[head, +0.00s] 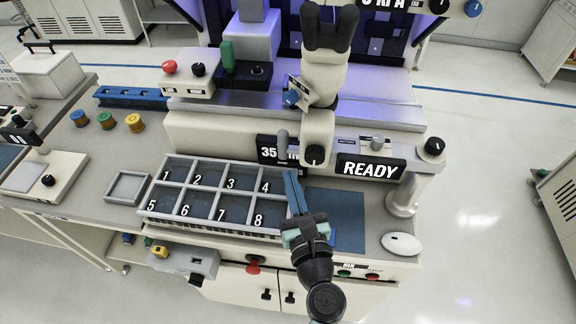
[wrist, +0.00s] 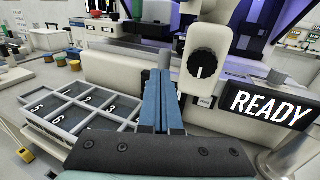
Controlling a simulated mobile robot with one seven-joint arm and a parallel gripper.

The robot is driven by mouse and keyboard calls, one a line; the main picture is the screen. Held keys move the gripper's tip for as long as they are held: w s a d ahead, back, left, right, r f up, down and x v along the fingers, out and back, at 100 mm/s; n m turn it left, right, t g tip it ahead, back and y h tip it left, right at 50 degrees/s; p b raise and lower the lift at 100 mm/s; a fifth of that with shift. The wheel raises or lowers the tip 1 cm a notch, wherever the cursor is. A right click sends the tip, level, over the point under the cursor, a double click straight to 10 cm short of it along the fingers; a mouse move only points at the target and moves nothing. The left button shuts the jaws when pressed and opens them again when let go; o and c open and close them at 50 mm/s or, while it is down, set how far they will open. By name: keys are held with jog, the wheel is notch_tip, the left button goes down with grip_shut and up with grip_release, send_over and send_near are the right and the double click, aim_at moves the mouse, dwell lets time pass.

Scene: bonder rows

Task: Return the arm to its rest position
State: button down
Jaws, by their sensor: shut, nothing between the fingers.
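My gripper (head: 291,176) is shut and empty, its two blue fingers pressed together. In the head view it hangs above the right end of the numbered tray, beside compartments 4 and 8, and points toward the machine. In the wrist view the shut fingers (wrist: 162,88) point forward at the cream machine body. The arm reaches in from the bottom of the head view. I cannot tell exactly how high the fingertips are above the bench.
The numbered tray (head: 192,194) lies left of my gripper. A blue mat (head: 343,208) lies to the right. The bonder with its microscope (head: 325,75) stands close ahead, with a READY display (head: 370,169). A white mouse (head: 401,243) and a lamp post (head: 402,195) are at right.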

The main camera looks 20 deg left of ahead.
jog(key=v, duration=0.5)
jog(key=w+d+r+n+t+h, duration=0.15)
jog(key=w+r+n, duration=0.25)
jog(key=r+n, duration=0.65)
jog(key=w+r+n+t, duration=0.3)
jog(key=r+n, duration=0.4)
jog(key=r, duration=0.7)
jog(key=s+d+r+n+t+h, duration=0.2)
jog(key=s+d+r+n+h, duration=0.1)
jog(key=r, duration=0.6)
jog(key=s+d+r+n+t+h, duration=0.3)
jog(key=s+r+n, duration=0.1)
jog(key=r, duration=0.5)
jog(key=s+d+r+n+t+h, duration=0.3)
jog(key=s+d+r+n, duration=0.1)
jog(key=r, duration=0.5)
jog(key=shift+b, duration=0.4)
jog(key=shift+d+f, duration=0.1)
